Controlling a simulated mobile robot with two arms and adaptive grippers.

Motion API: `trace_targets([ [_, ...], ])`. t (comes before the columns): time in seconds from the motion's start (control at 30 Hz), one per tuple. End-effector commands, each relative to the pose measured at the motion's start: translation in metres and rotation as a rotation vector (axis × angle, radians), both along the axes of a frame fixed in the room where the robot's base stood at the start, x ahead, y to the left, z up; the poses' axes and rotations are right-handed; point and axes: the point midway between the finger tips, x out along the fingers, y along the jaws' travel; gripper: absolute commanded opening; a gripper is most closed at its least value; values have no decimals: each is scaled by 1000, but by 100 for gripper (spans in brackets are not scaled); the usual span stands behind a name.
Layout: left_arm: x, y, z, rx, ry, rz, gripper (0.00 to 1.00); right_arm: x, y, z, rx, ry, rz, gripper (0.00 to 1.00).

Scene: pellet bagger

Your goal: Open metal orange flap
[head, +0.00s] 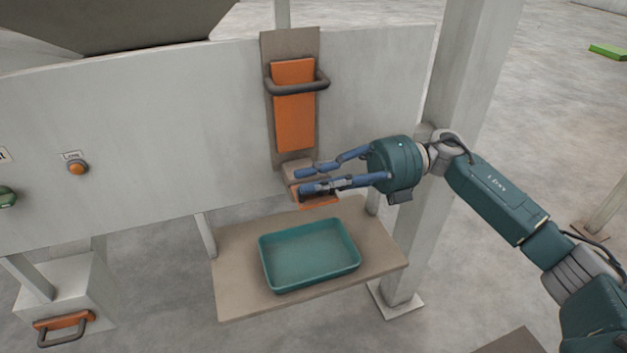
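An orange metal flap (295,120) is set upright on a brown mounting plate (269,130) on the pale panel. A dark bar handle (297,88) crosses its upper part. Below it is a small brown spout (291,166) with an orange piece (319,203) at its lower edge. My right gripper (305,180) reaches in from the right, in front of the spout and below the upright flap. Its blue fingers are apart, with no object clearly between them. The fingers hide part of the spout; I cannot tell whether they touch it. My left gripper is not in view.
A teal tray (310,284) stands empty on a brown shelf (235,299) below the spout. A grey post (415,235) rises close behind my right arm. An orange button (77,167) is on the panel's left. A low orange handle piece (62,321) is at bottom left.

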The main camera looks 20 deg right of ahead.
Motion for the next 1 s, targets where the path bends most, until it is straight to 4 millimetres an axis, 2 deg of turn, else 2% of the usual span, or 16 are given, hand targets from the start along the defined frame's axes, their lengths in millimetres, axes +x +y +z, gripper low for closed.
trace_targets([
  [0.17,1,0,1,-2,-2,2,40,0,-5,0,0,0,-1,17],
  [0.27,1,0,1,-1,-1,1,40,1,-18,0,-1,1,-2,17],
  [0.5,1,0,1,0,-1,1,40,4,-69,0,0,1,-5,17],
  [0.7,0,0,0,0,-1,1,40,4,-104,0,1,-1,-3,17],
  [0.83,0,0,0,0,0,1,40,5,-116,0,0,0,-2,17],
  [1.0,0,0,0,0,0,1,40,4,-121,0,1,0,0,17],
])
